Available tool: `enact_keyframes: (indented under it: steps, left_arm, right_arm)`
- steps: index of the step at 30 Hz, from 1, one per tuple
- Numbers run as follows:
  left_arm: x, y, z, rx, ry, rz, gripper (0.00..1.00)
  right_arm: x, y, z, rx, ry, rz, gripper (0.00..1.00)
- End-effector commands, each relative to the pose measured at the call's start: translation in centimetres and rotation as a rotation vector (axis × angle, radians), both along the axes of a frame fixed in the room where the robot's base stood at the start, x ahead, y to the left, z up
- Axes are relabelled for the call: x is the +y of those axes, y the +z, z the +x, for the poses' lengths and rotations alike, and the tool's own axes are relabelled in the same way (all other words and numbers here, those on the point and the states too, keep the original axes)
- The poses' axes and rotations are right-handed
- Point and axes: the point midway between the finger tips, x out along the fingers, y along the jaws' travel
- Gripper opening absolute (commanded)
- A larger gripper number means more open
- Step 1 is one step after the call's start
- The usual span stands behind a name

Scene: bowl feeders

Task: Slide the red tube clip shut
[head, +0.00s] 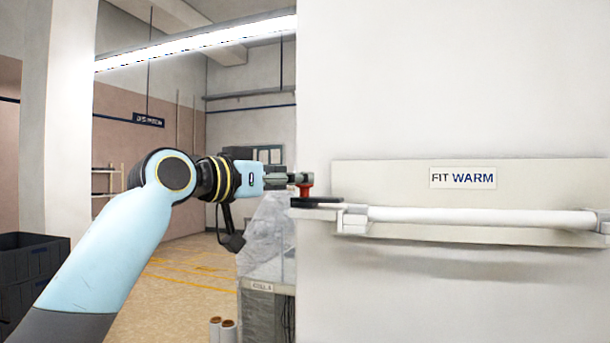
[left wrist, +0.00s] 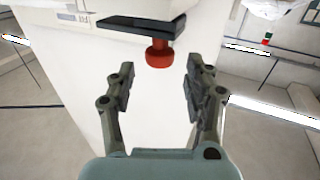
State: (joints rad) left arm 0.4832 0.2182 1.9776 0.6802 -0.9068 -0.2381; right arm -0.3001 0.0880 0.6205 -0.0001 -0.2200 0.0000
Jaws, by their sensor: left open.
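The red tube clip (head: 305,188) shows as a small red knob by a flat black plate (head: 318,202) at the left end of a white tube (head: 480,216) on the wall panel. In the left wrist view the red clip (left wrist: 159,54) has a round head on a short stem, beside the black plate (left wrist: 140,26). My left gripper (head: 288,180) reaches it from the left. In the left wrist view the open fingers (left wrist: 160,80) stand on either side, with the red head centred at about their tips and gaps on both sides. My right gripper is not in view.
A backing board (head: 400,180) with a FIT WARM label (head: 463,178) sits behind the tube. A bracket (head: 353,219) holds the tube's left end. A sheet-covered bench (head: 268,240) stands below my left gripper. Dark crates (head: 30,265) stand at the lower left.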

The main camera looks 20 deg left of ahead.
Motion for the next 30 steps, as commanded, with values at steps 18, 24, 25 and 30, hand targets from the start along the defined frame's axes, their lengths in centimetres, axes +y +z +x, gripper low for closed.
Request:
enact_keyframes:
  steps: [18,24,25,30]
  left_arm:
    - [-1.7,-0.1,3.8,0.000,0.001,0.001,0.52]
    - [-1.7,-0.1,3.8,0.000,0.001,0.001,0.26]
    - [-1.7,-0.1,3.8,0.000,0.001,0.001,0.22]
    - [-1.7,-0.1,3.8,0.000,0.001,0.001,0.00]
  right_arm:
    - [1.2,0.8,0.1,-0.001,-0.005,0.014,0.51]
    - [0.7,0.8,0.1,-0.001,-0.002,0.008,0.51]
    - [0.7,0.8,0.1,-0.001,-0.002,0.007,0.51]
    - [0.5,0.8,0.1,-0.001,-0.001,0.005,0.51]
